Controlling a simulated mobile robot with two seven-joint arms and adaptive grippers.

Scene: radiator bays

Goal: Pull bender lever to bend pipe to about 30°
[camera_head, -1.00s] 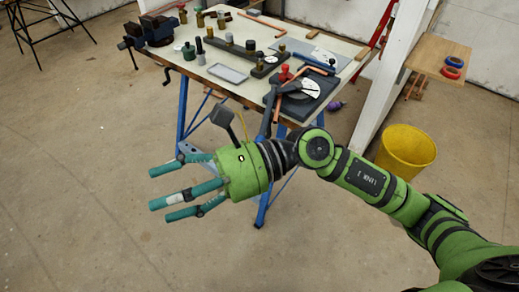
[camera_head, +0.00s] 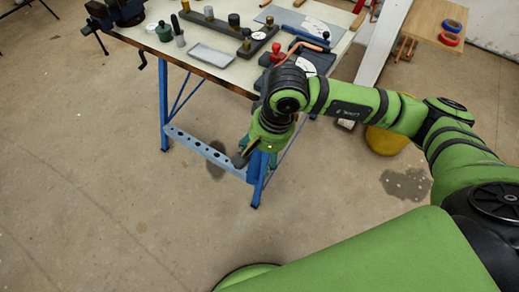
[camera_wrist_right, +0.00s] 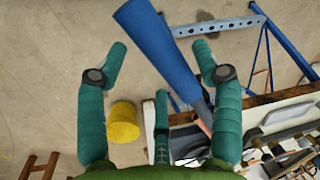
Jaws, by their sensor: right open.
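The bender (camera_head: 324,62), a dark block with a white angle dial, sits at the table's front right corner, partly hidden by my right arm. A copper pipe (camera_head: 303,44) lies across it; its bend angle cannot be read. In the right wrist view a thick blue lever handle (camera_wrist_right: 150,35) on a grey rod runs between my right gripper's (camera_wrist_right: 160,58) spread teal fingers. The gripper is open and not closed on the handle; contact cannot be told. In the head view this gripper (camera_head: 262,160) points down beside the table front, its fingers mostly hidden. My left gripper is out of view.
The worktable (camera_head: 225,70) holds a grey tray (camera_head: 212,54), a vise (camera_head: 122,10) and several small tools. Its blue leg (camera_head: 257,178) and perforated crossbar (camera_head: 205,153) are near my right gripper. A yellow bin (camera_head: 388,141) stands behind my arm. The floor at left is clear.

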